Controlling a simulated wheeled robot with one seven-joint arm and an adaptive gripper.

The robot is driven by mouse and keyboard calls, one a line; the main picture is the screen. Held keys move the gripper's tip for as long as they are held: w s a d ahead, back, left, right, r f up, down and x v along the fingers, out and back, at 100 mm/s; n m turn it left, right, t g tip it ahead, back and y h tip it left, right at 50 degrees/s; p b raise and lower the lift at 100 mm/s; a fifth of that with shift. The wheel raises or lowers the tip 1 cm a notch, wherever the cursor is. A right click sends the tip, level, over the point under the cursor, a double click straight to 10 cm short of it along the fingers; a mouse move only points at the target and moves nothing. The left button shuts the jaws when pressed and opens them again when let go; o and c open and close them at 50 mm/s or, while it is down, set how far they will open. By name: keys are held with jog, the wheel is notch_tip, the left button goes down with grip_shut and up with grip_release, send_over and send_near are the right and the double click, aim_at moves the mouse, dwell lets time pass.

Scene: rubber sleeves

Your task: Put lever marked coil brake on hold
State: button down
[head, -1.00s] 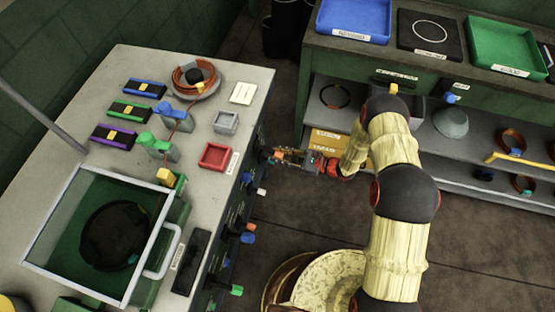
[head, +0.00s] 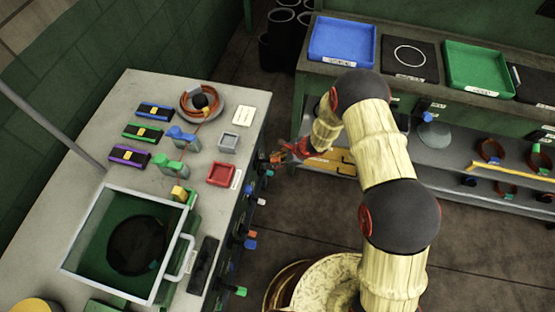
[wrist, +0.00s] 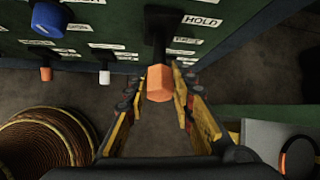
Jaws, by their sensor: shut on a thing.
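An orange-tipped lever (wrist: 158,84) hangs from the green panel (wrist: 125,22) in the wrist view, on a dark stem. A plate reading HOLD (wrist: 202,21) is beside its stem, with several smaller plates below. I cannot read which plate names this lever. My gripper (wrist: 165,92) has a finger on either side of the orange tip and is shut on it. In the head view my gripper (head: 284,156) is at the bench's right side, by its upper end, and partly hides the lever.
Other levers line the same panel: a blue knob (wrist: 48,20), an orange one (wrist: 45,73) and a white one (wrist: 104,77). The bench top (head: 225,110) holds trays and a glass-walled box (head: 185,240). A shelf unit (head: 460,180) stands right, with floor between.

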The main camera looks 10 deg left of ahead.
jog(key=shift+a+r+h+p, duration=0.2)
jog(key=shift+r+h+p, duration=0.2)
jog(key=shift+h+p, duration=0.1)
jog(key=c, duration=1.5)
grip_release()
jog(key=v, duration=1.2)
jog(key=shift+w+a, duration=0.1)
